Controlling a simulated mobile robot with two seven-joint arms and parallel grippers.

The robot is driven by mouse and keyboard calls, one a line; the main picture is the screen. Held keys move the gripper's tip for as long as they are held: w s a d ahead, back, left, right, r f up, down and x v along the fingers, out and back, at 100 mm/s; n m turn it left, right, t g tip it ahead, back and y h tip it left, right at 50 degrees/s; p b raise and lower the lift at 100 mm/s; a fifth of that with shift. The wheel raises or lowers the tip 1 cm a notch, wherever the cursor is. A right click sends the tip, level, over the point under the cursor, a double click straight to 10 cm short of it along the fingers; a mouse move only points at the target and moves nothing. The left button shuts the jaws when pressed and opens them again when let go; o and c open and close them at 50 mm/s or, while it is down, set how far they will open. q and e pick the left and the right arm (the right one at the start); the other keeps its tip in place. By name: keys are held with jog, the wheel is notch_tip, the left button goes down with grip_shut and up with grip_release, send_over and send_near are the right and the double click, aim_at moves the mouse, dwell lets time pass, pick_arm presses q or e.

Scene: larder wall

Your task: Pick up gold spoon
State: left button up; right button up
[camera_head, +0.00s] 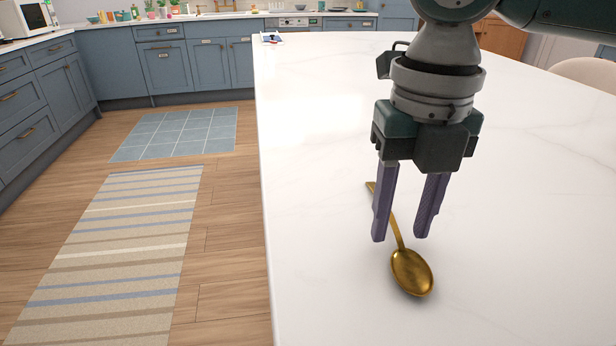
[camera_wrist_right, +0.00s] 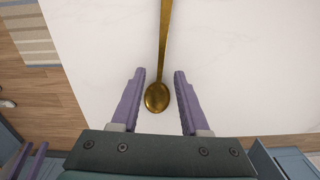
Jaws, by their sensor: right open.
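The gold spoon (camera_head: 411,270) lies on the white countertop (camera_head: 330,150), near its left edge in the head view. Its bowl is toward me and its handle runs away up and to the left. My right gripper (camera_head: 401,238) points down over the spoon with its two purple fingers apart and nothing between them in its grip. In the right wrist view the spoon (camera_wrist_right: 158,96) shows between the fingers of the open gripper (camera_wrist_right: 159,72), with the bowl low between them and the handle running up out of frame. My left gripper is not in the head view.
The counter around the spoon is clear. A small blue and white item (camera_head: 272,38) lies at the counter's far left corner. A striped rug (camera_head: 120,250) and a blue tiled mat (camera_head: 180,135) lie on the wooden floor. A chair back (camera_head: 588,72) stands at the right.

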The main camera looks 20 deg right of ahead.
jog(key=shift+f, duration=0.45)
jog(key=shift+c, duration=0.2)
grip_shut()
